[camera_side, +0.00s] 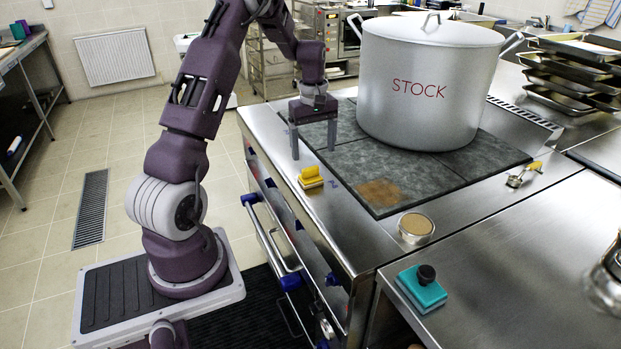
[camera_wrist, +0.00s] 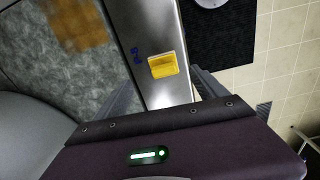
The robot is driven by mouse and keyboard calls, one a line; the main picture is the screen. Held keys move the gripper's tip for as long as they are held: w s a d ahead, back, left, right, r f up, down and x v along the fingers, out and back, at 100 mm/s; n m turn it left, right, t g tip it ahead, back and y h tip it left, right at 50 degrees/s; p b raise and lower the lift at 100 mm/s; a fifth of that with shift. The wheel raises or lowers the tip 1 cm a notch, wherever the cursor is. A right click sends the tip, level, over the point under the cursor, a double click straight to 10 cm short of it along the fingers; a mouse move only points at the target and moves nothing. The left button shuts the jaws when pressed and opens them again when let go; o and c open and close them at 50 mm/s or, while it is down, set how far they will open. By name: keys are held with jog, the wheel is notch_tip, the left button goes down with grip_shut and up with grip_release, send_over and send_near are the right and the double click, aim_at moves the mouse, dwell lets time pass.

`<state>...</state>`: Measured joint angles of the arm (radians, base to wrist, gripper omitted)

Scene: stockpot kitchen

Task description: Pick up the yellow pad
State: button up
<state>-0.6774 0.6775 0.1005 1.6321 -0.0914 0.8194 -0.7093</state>
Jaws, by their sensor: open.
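The yellow pad (camera_side: 311,177) lies on the steel strip at the near left edge of the stove, with a yellow raised top over a paler base. My gripper (camera_side: 313,152) points down, open and empty, just beyond and above the pad in the side view. In the wrist view the pad (camera_wrist: 163,65) shows whole, ahead of the span between the two fingers. The fingers are apart from it.
The large stockpot (camera_side: 428,85) stands on the dark cooktop to the right of my gripper. A brown stain (camera_side: 379,192) marks the cooktop. Blue-knobbed rails run below the counter edge.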

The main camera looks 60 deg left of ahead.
aim_at(310, 168)
jog(key=shift+n, duration=0.3)
jog(key=f, duration=0.5)
jog(key=a+f, duration=0.1)
jog(key=f, duration=0.2)
jog(key=shift+s+f, duration=0.25)
jog(key=shift+f, duration=0.1)
jog(key=c, duration=1.6)
notch_tip(310, 168, up, 10)
jog(key=shift+r, duration=0.1)
jog(key=o, duration=0.9)
jog(key=c, duration=0.6)
